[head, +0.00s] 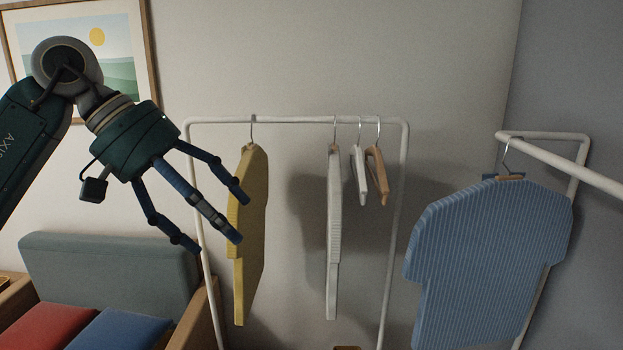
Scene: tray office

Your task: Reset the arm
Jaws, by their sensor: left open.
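My left gripper (222,222) comes in from the upper left in the head view. Its blue fingers are spread open, pointing down and right, and nothing shows between them. The fingers appear in front of the left post of a white clothes rack (290,121), close to a yellow garment (251,215) in the picture. I cannot tell whether they touch it. My right gripper is not in view.
The rack also holds a white garment (333,230), a white hanger (360,175) and a wooden hanger (377,175). A blue striped shirt (490,255) hangs on a second rack (560,160) at right. A sofa (110,262) stands lower left, below a framed picture (120,45).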

